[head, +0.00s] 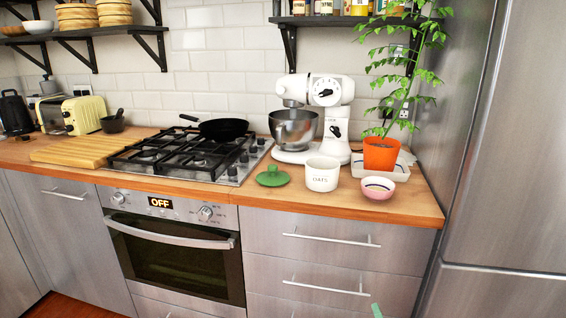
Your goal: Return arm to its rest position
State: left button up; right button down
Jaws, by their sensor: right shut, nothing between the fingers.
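Only a small green tip of my right gripper (376,311) shows, at the bottom edge of the head view, in front of the lowest visible drawer. The gripper is shut with nothing in it. It is low, below the counter and well away from the things on it. The rest of the right arm is out of the picture. My left gripper and arm are not in view.
The wooden counter (410,208) holds a white OATS jar (322,176), a green lid (272,177), a small bowl (378,189), a potted plant (381,154), a stand mixer (325,108) and a pan (223,129) on the hob. Drawers and oven (175,262) are shut. The fridge (510,180) stands at right.

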jog(key=s+a+f+n+g+y, duration=0.2)
jog(key=s+a+f+n+g, duration=0.15)
jog(key=s+n, duration=0.35)
jog(key=s+a+f+n+g+y, duration=0.1)
jog(key=s+a+f+n+g, duration=0.2)
jog(key=s, duration=0.7)
jog(key=s+a+f+n+g+y, duration=0.1)
jog(key=s+a+f+n+y, duration=0.1)
jog(key=s+a+f+n, duration=0.4)
pick_arm(q)
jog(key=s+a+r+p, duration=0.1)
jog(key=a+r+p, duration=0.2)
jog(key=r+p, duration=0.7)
jog(key=p, duration=0.3)
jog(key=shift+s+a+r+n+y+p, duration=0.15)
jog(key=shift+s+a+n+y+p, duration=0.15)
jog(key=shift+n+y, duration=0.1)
pick_arm(e)
jog(key=s+d+r, duration=0.2)
jog(key=r, duration=0.4)
jog(key=s+d+r+h, duration=0.1)
jog(key=s+d+r, duration=0.1)
jog(key=r, duration=0.4)
jog(key=shift+s+r+n, duration=0.25)
jog(key=shift+s+n, duration=0.05)
jog(key=shift+s, duration=0.4)
